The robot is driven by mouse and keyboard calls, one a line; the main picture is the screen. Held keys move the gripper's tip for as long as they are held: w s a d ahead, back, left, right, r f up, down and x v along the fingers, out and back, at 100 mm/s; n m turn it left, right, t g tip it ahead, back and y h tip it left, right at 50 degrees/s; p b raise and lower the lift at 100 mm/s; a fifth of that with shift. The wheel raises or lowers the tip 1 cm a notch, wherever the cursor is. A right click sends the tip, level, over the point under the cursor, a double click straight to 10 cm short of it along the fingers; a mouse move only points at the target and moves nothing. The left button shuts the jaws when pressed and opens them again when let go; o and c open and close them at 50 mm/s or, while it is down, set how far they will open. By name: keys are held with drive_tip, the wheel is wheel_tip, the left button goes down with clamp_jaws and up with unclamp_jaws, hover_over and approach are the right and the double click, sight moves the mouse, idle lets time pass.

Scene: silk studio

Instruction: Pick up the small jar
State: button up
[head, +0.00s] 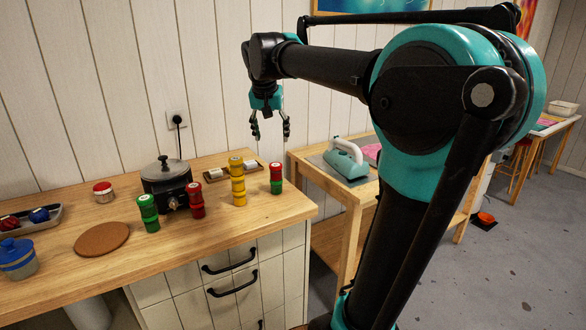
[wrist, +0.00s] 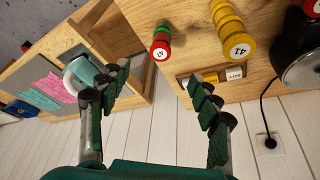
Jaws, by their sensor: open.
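A small jar (head: 103,192) with a red lid and a pale body stands upright on the wooden counter, left of the dark pot, in the head view. It does not show in the wrist view. My gripper (head: 271,132) hangs above the right part of the counter, fingers pointing down, well to the right of the jar and higher. In the wrist view my gripper (wrist: 155,76) has its fingers spread wide, with nothing between them.
A dark lidded pot (head: 166,182), green stack (head: 148,213), red stack (head: 195,200) and yellow stack (head: 238,183) stand right of the jar. A brown round mat (head: 102,239), blue-lidded pot (head: 17,258) and tray (head: 50,218) are nearby. An iron (head: 345,160) sits on a side table.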

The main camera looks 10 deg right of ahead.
approach(275, 165)
drive_tip(key=x, duration=0.5)
drive_tip(key=shift+d+f, duration=0.35)
drive_tip(key=shift+d, duration=0.1)
drive_tip(key=shift+a+x, duration=0.2)
drive_tip(key=shift+x, duration=1.15)
drive_tip(key=shift+a+x, duration=0.15)
drive_tip(key=shift+x, duration=1.2)
drive_tip(key=shift+w, duration=0.15)
drive_tip(key=c, duration=1.3)
drive_tip(key=shift+r, duration=0.1)
